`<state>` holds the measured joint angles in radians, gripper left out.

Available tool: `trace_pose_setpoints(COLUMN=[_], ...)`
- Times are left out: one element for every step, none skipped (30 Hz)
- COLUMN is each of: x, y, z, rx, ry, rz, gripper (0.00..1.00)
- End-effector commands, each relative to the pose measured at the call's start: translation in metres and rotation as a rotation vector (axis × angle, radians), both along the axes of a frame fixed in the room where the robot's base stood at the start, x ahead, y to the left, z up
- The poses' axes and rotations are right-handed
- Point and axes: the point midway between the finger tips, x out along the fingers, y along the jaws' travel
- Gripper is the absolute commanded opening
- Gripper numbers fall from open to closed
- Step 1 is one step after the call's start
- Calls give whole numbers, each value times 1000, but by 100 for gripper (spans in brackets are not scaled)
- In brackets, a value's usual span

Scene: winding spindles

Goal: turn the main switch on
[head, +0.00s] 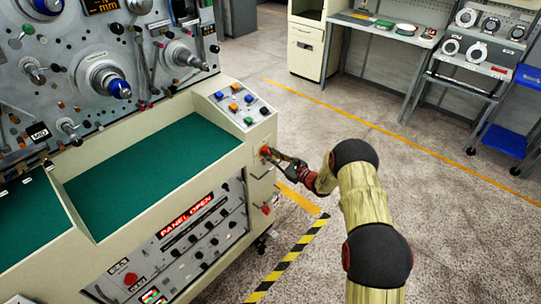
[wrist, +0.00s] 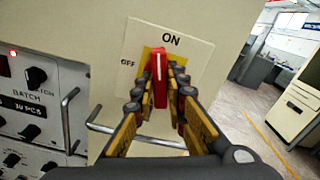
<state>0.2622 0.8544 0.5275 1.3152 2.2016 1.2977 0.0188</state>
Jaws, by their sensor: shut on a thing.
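The main switch is a red handle (wrist: 159,80) on a yellow plate with a white label, set on the machine's cream side panel. In the wrist view the label reads ON above the handle and OFF to its left. The handle stands upright, toward ON. My gripper (wrist: 160,92) is shut on the red handle, one finger on each side. In the head view my gripper (head: 279,158) reaches the red switch (head: 265,150) at the machine's corner from the right. The fingers partly hide the handle's lower part.
A metal bar handle (wrist: 68,122) sticks out left of the switch, and another runs below it. The cream machine (head: 140,185) has a green tray and a PANEL OPEN display. Workbenches (head: 385,30) stand at the back right. The floor between is clear.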

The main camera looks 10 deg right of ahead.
Motion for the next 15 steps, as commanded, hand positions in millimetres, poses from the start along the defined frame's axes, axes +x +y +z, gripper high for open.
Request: trace_pose_setpoints(x=[-1, -1, -1, -1, -1, -1, -1, -1, -1, -1, -1, -1, -1, -1, -1], y=[0, 0, 0, 0, 0, 0, 0, 0, 0, 0, 0, 0, 0, 0, 0], z=[-2, -2, -2, -2, -2, -2, -2, -2, -2, -2, -2, -2, -2, -2, -2], rx=[32, 52, 77, 95, 112, 133, 149, 163, 181, 194, 206, 219, 229, 237, 248], ry=[28, 43, 61, 74, 86, 102, 113, 123, 137, 145, 154, 164, 171, 177, 185], rz=[0, 0, 0, 0, 0, 0, 0, 0, -1, -1, -1, -1, -1, -1, -1], gripper=[0, 0, 0, 0, 0, 0, 0, 0, 0, 0, 0, 0, 0, 0, 0])
